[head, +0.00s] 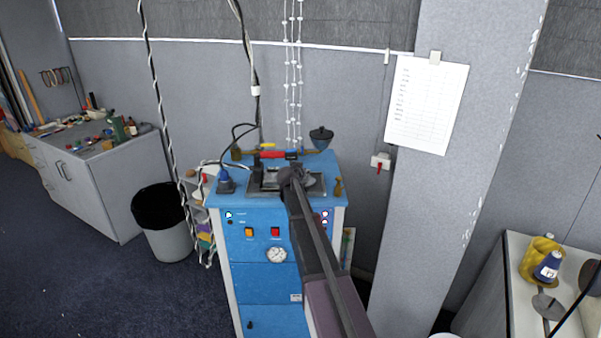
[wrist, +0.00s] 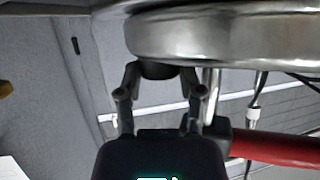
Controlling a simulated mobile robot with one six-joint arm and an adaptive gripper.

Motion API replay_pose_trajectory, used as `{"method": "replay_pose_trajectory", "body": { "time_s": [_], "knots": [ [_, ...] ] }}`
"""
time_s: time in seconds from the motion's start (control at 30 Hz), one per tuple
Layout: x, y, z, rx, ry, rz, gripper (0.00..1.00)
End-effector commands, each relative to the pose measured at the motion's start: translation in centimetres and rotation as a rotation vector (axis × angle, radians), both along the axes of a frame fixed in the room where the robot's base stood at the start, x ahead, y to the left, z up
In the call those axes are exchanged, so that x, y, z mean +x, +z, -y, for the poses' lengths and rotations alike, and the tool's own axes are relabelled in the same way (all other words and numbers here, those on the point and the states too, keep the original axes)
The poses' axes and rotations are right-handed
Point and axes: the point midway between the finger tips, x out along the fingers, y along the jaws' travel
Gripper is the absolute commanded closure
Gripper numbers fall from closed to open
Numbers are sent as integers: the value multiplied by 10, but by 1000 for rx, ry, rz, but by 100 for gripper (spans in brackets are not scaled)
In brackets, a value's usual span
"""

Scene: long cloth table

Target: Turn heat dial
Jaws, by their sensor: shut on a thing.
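In the wrist view a small dark round dial (wrist: 158,70) sits against the underside of a rounded metal body (wrist: 235,32), as the picture shows it. My gripper (wrist: 160,76) has one finger on each side of the dial and is shut on it. A red handle (wrist: 275,147) shows at the lower right, joined to a dark mount. In the head view my gripper (head: 290,174) is over the top of the blue station (head: 270,248). My arm hides part of the station, and the dial cannot be made out there.
Cables hang behind and left. A bin (head: 165,222) stands left, a grey pillar (head: 430,200) right. A white table (head: 518,275) holds yarn cones.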

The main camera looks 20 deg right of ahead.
Motion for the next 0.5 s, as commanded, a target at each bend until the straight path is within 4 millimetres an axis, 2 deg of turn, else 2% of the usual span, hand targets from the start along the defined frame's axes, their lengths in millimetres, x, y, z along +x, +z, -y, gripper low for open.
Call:
{"method": "replay_pose_trajectory", "body": {
  "time_s": [0.17, 0.2, 0.3, 0.5],
  "knots": [
    [-1, -1, 1, 2, -3, -3, 99],
    [-1, -1, 1, 2, -3, -2, 45],
    [-1, -1, 1, 2, -2, -2, 17],
    [0, 0, -1, 1, 1, -1, 17]
  ]
}}
